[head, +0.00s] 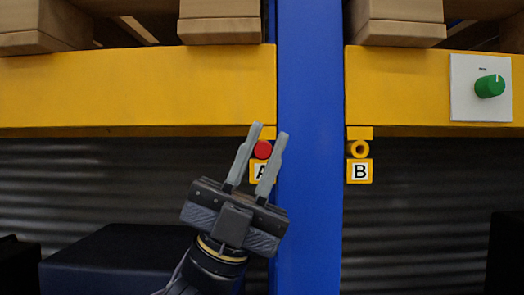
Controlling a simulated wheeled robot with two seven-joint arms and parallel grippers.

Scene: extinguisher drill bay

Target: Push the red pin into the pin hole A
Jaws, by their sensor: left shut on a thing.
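The red pin (262,150) shows as a round red head between the fingertips of my left gripper (269,132). The gripper reaches up from below and is shut on the pin. The pin is at the yellow tab labelled A (257,172), just below the left yellow beam. Pin hole A itself is hidden behind the pin and the fingers, so I cannot tell how deep the pin sits. My right gripper is not in view.
A blue upright (309,150) stands just right of the gripper. Beyond it, label B (360,171) hangs under an empty yellow ring (359,149). A green knob (489,86) is on a white plate at upper right. A dark box (115,262) is at lower left.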

